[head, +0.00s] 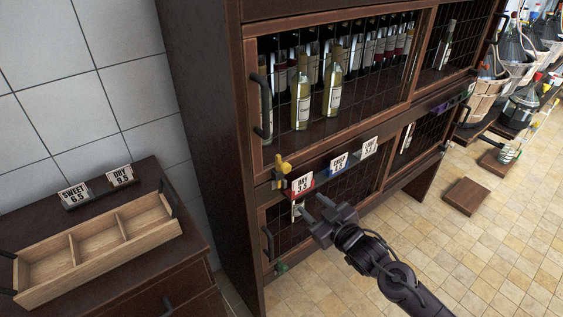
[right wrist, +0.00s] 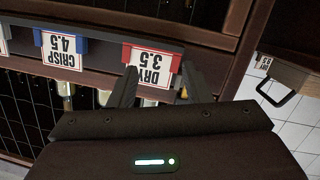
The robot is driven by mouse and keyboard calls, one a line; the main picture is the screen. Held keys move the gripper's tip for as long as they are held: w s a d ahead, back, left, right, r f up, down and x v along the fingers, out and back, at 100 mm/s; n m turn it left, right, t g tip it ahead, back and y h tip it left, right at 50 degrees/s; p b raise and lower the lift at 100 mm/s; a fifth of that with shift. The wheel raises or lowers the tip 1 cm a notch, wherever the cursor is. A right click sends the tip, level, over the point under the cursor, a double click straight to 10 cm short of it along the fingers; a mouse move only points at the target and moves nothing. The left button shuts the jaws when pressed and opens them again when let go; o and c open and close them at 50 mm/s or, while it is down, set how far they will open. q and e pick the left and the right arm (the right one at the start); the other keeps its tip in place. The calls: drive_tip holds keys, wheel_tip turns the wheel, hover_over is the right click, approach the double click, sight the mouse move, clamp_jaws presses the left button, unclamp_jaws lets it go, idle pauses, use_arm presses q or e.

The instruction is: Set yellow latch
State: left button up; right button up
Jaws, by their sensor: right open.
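The yellow latch (head: 282,164) sits on the dark cabinet's front rail, at the left end, just left of the red-backed price card. My right gripper (head: 310,209) is open and empty in front of the cabinet, below and slightly right of the latch, apart from it in the head view. In the right wrist view my right gripper's two fingers (right wrist: 158,84) point at the red-backed DRY 3.5 card (right wrist: 150,63). A small piece of the yellow latch (right wrist: 184,94) shows beside the right-hand finger, mostly hidden by it. My left gripper is not in view.
Wire-mesh doors (head: 345,75) with black handles cover bottles above and below the rail. A blue-backed CRISP card (head: 338,161) hangs beside the red one. A green latch (head: 281,267) is lower down. A wooden tray (head: 98,248) sits on the left cabinet.

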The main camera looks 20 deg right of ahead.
sight(288, 169)
drive_tip(key=a+r+y, duration=0.1)
drive_tip(key=r, duration=0.2)
drive_tip(key=s+a+r+n+t, duration=0.1)
drive_tip(key=a+r, duration=0.1)
drive_tip(key=r, duration=0.2)
drive_tip(key=a+r+y, duration=0.1)
drive_tip(key=r, duration=0.3)
drive_tip(key=shift+s+a+n+y, duration=0.15)
drive_tip(key=shift+s+n+y, duration=0.15)
drive_tip(key=shift+s+n, duration=0.1)
drive_tip(key=shift+w+a+r, duration=0.1)
drive_tip(key=shift+w+r, duration=0.1)
drive_tip(key=shift+w, duration=0.1)
drive_tip(key=p+x, duration=0.2)
drive_tip(key=x, duration=0.4)
drive_tip(key=shift+w+a+f, duration=0.1)
drive_tip(key=shift+w+a, duration=0.1)
drive_tip(key=shift+w, duration=0.5)
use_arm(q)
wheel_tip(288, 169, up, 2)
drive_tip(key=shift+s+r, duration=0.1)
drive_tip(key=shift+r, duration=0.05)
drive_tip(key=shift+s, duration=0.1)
use_arm(e)
clamp_jaws()
